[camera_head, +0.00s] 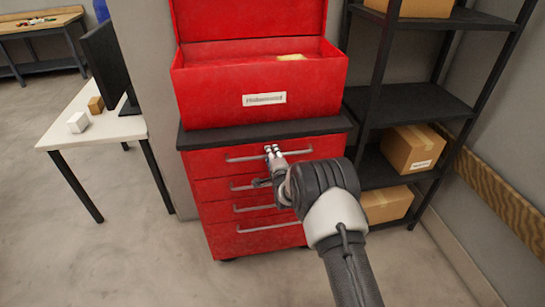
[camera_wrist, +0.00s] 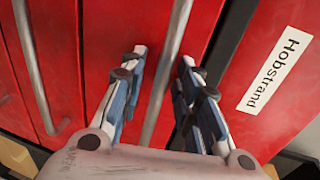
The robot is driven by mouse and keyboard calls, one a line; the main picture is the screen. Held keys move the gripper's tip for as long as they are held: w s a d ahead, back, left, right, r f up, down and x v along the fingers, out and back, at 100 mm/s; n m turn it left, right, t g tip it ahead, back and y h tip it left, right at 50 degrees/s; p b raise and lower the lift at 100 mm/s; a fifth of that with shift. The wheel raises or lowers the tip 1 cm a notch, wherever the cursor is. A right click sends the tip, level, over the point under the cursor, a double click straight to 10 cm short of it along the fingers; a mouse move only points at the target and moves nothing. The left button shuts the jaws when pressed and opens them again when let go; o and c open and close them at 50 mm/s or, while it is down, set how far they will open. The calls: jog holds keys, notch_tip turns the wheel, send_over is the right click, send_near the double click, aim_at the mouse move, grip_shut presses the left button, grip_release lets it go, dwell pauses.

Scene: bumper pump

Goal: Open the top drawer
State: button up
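The red top drawer (camera_head: 210,162) sits just under the dark top of the cabinet and looks closed. Its grey bar handle (camera_head: 240,159) runs across its front. My gripper (camera_head: 272,150) is at the middle of this handle. In the wrist view my gripper (camera_wrist: 163,58) is open, with one finger on each side of the handle (camera_wrist: 170,55). The fingers are apart and a gap shows beside the bar. I cannot tell how deep the bar lies between them. My gripper and arm hide part of the drawer fronts.
Lower red drawers (camera_head: 225,213) with similar handles look closed. An open red toolbox (camera_head: 220,95) with a white label stands on the cabinet. A black shelf (camera_head: 410,100) with cardboard boxes stands to the right, a white table (camera_head: 95,130) to the left. The floor in front is clear.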

grip_shut()
dwell(0.7)
